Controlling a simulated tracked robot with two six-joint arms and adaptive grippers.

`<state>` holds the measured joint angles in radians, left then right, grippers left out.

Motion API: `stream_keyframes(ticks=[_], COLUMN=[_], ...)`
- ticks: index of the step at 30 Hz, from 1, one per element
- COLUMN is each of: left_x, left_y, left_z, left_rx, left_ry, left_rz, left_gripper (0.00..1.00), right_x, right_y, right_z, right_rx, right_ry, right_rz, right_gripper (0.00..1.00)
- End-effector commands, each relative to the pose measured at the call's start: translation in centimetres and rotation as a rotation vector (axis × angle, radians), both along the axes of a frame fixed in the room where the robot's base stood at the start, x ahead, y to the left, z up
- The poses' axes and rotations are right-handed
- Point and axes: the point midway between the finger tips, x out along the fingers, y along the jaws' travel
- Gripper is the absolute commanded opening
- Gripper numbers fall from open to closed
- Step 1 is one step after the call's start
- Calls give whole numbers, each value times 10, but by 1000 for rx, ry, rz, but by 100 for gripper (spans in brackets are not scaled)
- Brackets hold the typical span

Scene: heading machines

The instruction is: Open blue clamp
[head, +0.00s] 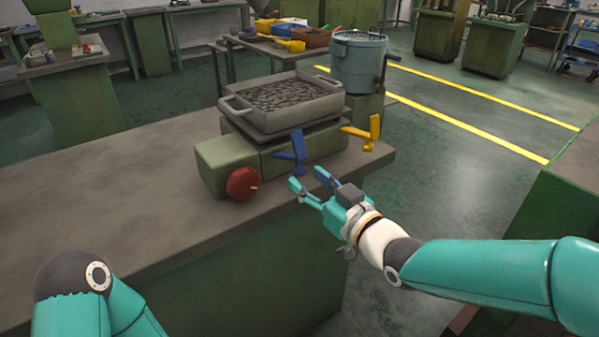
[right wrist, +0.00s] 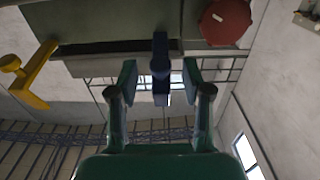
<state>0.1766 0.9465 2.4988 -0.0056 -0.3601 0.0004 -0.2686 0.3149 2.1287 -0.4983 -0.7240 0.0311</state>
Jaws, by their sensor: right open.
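The blue clamp (head: 298,150) is on the front side of the green machine, with its handle upright. My right gripper (head: 308,180) is open just in front of and below it, in the head view. In the right wrist view the blue clamp (right wrist: 161,68) shows between the two open fingers of my right gripper (right wrist: 160,78), apart from both as far as I can tell. My left gripper is out of view; only part of my left arm shows at the lower left.
A yellow clamp (head: 372,132) is right of the blue one, and a red knob (head: 242,184) is on the left. A grey tray (head: 290,112) of dark pieces sits on the machine (head: 222,163). The table (head: 120,200) is clear on the left. A blue-grey drum (head: 359,65) stands behind.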

Motion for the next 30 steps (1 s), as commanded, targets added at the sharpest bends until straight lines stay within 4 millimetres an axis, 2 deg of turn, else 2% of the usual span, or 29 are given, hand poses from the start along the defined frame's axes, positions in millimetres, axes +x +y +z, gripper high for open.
stream_keyframes(ticks=[6,18,20,27,30], left_x=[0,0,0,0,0], left_y=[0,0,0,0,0], left_z=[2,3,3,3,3], left_rx=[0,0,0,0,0], left_ry=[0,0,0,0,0], left_rz=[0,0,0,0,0], left_gripper=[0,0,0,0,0], right_x=[23,29,29,29,29], right_y=[17,22,22,21,21], right_z=[0,0,0,0,0], right_rx=[-1,-1,-1,0,0], right_ry=[1,1,1,1,1], right_rz=[1,1,1,1,1], right_gripper=[49,49,41,1,0])
